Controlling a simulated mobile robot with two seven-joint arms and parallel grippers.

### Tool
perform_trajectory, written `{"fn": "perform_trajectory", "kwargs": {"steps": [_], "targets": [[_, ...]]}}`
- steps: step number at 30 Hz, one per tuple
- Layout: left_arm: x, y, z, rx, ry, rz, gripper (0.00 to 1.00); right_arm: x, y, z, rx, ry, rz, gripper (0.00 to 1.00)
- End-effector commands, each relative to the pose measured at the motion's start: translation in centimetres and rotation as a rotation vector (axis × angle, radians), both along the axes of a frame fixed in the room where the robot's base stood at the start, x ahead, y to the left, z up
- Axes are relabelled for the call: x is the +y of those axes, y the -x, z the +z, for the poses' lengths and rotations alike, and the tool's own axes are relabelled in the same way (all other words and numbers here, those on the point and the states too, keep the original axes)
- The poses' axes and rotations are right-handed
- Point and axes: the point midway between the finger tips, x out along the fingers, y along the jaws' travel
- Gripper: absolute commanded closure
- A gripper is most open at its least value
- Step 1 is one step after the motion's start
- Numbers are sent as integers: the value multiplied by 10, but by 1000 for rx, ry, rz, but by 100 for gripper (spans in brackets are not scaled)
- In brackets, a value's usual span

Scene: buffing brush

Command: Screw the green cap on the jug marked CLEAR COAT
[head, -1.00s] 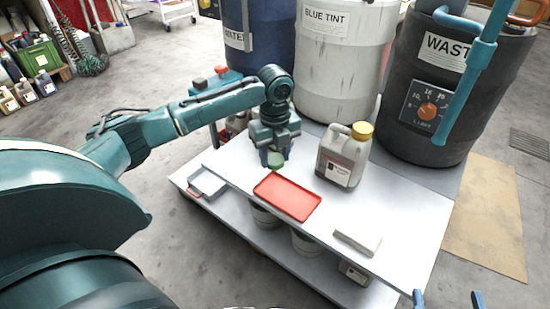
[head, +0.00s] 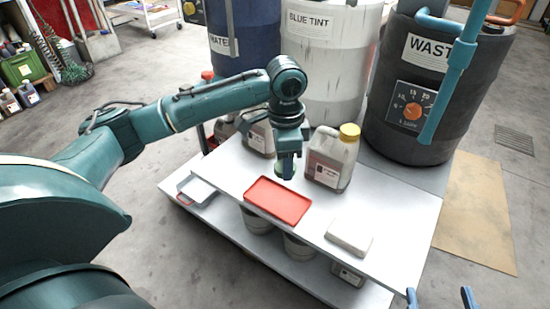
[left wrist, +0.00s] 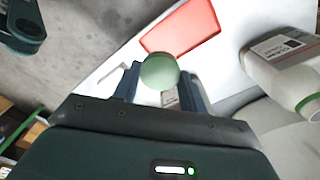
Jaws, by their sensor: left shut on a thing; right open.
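My left gripper (head: 287,170) is shut on the green cap (left wrist: 159,71) and holds it above the white bench, behind the red tray. One jug (head: 258,138) stands behind my left arm, which hides part of it, including its top. A second jug with a yellow cap (head: 332,158) stands upright to the right of the gripper. The left wrist view shows a jug (left wrist: 285,60) with a green ring on its neck and no yellow cap. Its label is too small to read surely. My right gripper (head: 440,298) is empty and open at the bottom edge.
The red tray (head: 277,200) lies empty on the bench (head: 390,205). A pale flat block (head: 350,236) lies to its right. Large drums, including one labelled BLUE TINT (head: 325,65) and a dark WASTE drum (head: 435,85), stand behind. The bench's right end is clear.

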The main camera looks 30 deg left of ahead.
Motion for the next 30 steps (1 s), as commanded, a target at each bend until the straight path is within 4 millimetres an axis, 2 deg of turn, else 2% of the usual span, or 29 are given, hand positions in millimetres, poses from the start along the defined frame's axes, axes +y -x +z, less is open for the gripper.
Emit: {"fn": "perform_trajectory", "kwargs": {"steps": [6, 13, 18, 26, 30], "targets": [[-23, 17, 18, 9, -4, 462, 79, 0, 0, 0, -1, 0, 1, 36], [-37, 30, 29, 14, -13, 812, 79, 0, 0, 0, -1, 0, 1, 36], [-40, 35, 32, 15, -15, 915, 79, 0, 0, 0, -1, 0, 1, 36], [-40, 35, 32, 16, -16, 929, 79, 0, 0, 0, -1, 0, 2, 36], [-40, 35, 32, 16, -16, 928, 79, 0, 0, 0, -1, 0, 2, 46]]}}
